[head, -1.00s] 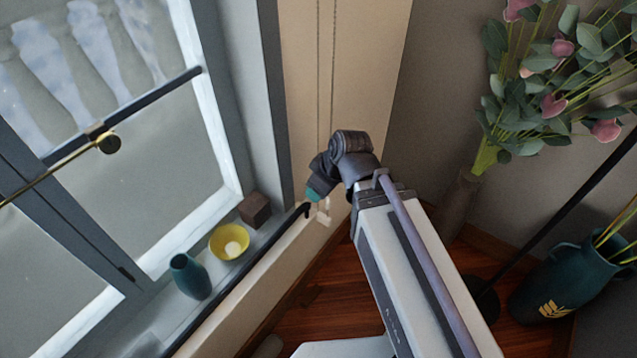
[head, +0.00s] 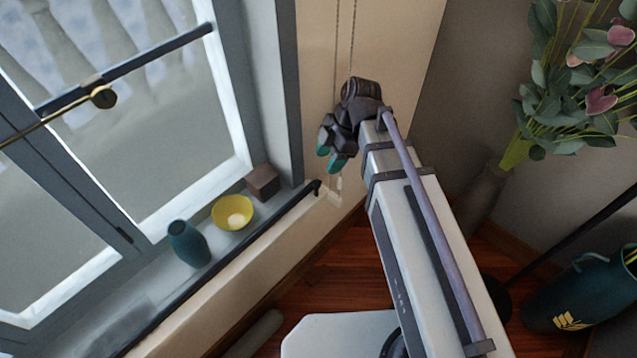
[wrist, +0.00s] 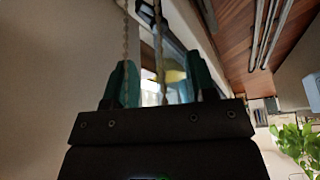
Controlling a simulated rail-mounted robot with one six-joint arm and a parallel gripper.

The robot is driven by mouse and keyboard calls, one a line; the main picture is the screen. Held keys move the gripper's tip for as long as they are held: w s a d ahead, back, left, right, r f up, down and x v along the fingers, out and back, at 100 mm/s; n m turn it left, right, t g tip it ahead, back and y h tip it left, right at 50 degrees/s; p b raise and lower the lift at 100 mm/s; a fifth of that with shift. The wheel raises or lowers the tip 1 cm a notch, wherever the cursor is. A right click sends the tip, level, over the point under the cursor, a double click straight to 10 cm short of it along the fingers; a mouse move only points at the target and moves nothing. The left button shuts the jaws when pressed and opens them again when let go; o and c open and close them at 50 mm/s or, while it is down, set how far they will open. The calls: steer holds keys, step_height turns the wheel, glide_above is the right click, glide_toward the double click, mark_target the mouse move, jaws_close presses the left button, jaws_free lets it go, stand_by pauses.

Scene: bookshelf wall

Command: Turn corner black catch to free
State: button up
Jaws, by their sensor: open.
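My gripper (head: 330,151) is open and empty in front of the beige wall by the window corner. Its two teal fingertips are apart. In the wrist view, my gripper (wrist: 160,82) has a beaded cord (wrist: 163,60) showing between its fingers; I cannot tell its depth. A black bar (head: 225,262) runs along the sill's front edge, and its dark end (head: 316,186) is at the corner, just below my gripper in the picture. A small pale bracket (head: 333,190) is beside that end. I cannot make out for sure which part is the black catch.
A brown block (head: 262,181), a yellow bowl (head: 232,212) and a teal vase (head: 188,243) stand on the sill. A brass handle (head: 103,97) is on the window. Two cords (head: 336,45) hang on the wall. Potted flowers (head: 585,90) and a dark teal urn (head: 585,290) are at right.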

mark_target(316, 183)
steer(key=b+x, duration=0.5)
steer(key=x, duration=0.2)
steer(key=shift+w+d+f, duration=0.1)
steer(key=shift+w+d, duration=0.05)
steer(key=shift+d, duration=0.05)
steer(key=shift+a+f, duration=0.25)
steer(key=shift+r, duration=0.15)
